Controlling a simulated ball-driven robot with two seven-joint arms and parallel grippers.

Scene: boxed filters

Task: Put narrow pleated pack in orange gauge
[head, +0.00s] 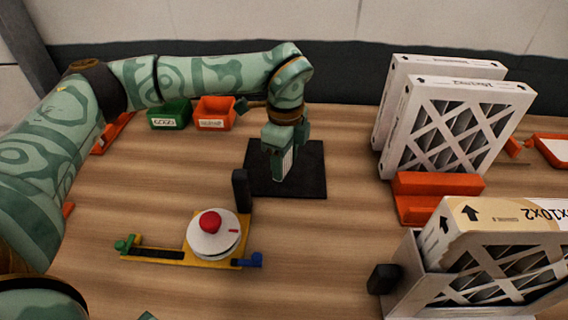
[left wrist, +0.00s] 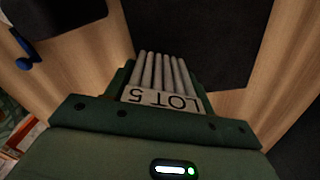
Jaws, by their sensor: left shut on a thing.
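My left gripper (head: 282,172) hangs over the black mat (head: 310,180) in the middle of the table. It is shut on a narrow pleated pack (head: 287,163). In the left wrist view the pack (left wrist: 165,80) shows pale parallel pleats and a white label reading LOT 5, between the green fingers (left wrist: 160,105). Whether the pack touches the mat is unclear. An orange stepped holder (head: 438,184) stands right of the mat, before the large filters; it may be the orange gauge, but I cannot tell. My right gripper is not in view.
Large framed filters (head: 455,125) stand at the back right. A grey holder (head: 408,285) bears another filter at the front right. A yellow fixture (head: 170,256) with a white, red-knobbed disc sits front left. Green (head: 170,114) and orange (head: 215,113) bins stand behind.

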